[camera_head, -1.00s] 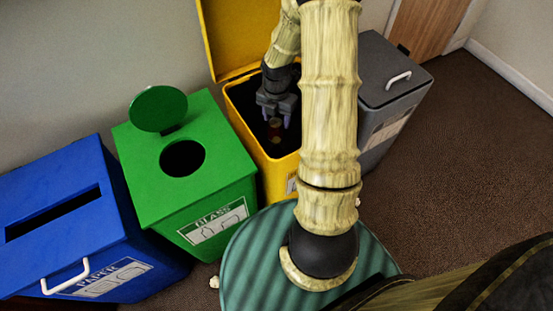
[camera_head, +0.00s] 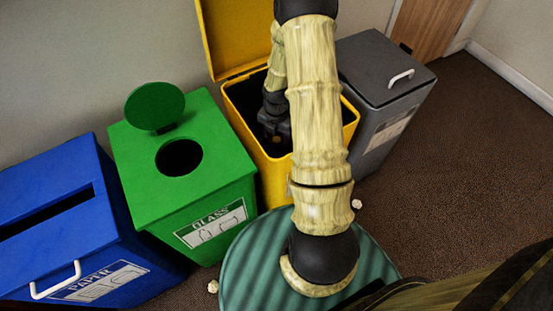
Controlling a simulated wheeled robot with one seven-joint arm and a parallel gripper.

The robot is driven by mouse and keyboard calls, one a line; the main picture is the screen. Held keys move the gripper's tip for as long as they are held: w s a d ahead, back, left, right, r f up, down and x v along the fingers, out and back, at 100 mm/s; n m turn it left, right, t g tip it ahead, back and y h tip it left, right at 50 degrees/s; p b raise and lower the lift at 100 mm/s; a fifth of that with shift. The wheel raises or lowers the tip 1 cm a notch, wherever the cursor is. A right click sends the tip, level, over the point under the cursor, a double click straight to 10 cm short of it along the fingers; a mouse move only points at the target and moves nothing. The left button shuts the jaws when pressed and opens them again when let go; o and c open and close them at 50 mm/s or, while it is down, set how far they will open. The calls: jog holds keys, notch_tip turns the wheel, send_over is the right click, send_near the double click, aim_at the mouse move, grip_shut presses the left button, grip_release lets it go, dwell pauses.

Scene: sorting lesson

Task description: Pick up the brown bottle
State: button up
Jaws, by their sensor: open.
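My gripper (camera_head: 275,130) reaches down into the open yellow bin (camera_head: 257,171), below its rim. Its dark body shows beside my pale arm, and its fingers are hard to make out in the shadow. It is open. I cannot clearly make out the brown bottle now; the gripper and the dark inside of the bin hide that spot. Whether the fingers are around the bottle or touching it cannot be told.
A green glass bin (camera_head: 225,170) with a round hole stands left of the yellow bin, and a blue paper bin (camera_head: 110,235) further left. A closed grey bin (camera_head: 375,70) stands to the right. Small pale crumpled bits (camera_head: 357,204) lie on the brown floor, which is free at right.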

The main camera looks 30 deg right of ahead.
aim_at(276, 139)
notch_tip(276, 139, down, 4)
jog(key=shift+f+b, duration=0.1)
jog(key=shift+b, duration=0.6)
jog(key=shift+s+f, duration=0.1)
jog(key=shift+f, duration=0.25)
jog(key=shift+c, duration=0.4)
grip_shut()
